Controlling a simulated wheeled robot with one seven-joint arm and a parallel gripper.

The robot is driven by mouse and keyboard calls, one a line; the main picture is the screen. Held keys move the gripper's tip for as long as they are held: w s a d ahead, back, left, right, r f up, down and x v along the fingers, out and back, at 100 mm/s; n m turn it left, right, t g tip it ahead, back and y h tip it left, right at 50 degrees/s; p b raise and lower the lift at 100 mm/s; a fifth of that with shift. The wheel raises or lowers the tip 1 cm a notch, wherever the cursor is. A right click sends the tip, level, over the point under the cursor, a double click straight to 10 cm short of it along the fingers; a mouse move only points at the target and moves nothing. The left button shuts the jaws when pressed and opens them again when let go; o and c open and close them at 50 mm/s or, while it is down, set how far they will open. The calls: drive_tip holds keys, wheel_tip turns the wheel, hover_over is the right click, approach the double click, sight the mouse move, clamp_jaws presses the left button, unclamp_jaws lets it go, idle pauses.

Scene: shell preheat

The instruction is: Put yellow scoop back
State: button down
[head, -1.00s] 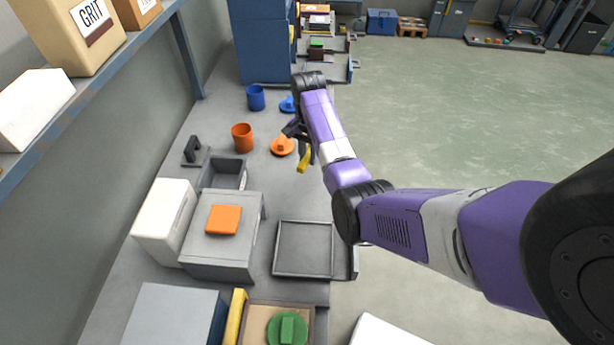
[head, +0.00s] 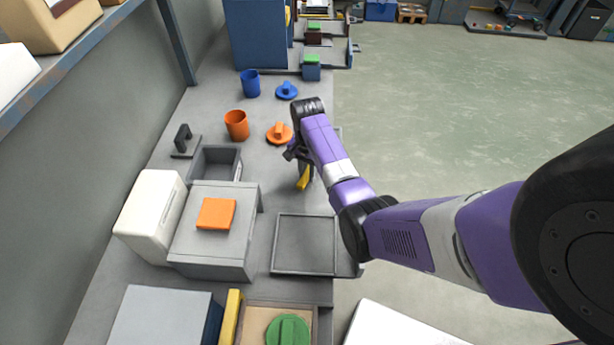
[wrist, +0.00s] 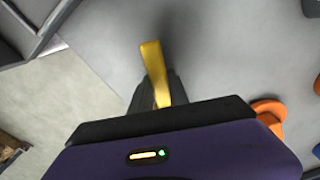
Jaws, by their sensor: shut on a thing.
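The yellow scoop (head: 304,177) is held by my gripper (head: 299,157) over the bench, between the orange lid (head: 278,134) and the empty dark tray (head: 305,243). In the wrist view, the yellow scoop (wrist: 153,62) sticks out beyond the dark fingers of my gripper (wrist: 160,95), which are shut on its lower part. The scoop's gripped end is partly hidden. It appears to hang above the surface; its exact height I cannot tell.
An orange cup (head: 236,125), blue cup (head: 250,83) and blue lid (head: 287,90) stand farther back. A dark upright holder (head: 183,140), open grey bin (head: 216,151), white box (head: 148,214) and grey box (head: 213,248) are at left. A yellow bar (head: 231,318) lies nearer.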

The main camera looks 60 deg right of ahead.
sight(307, 173)
drive_tip(key=shift+f, duration=0.1)
drive_tip(key=c, duration=1.3)
unclamp_jaws()
drive_tip(key=shift+o, duration=0.2)
wheel_tip(307, 173, up, 12)
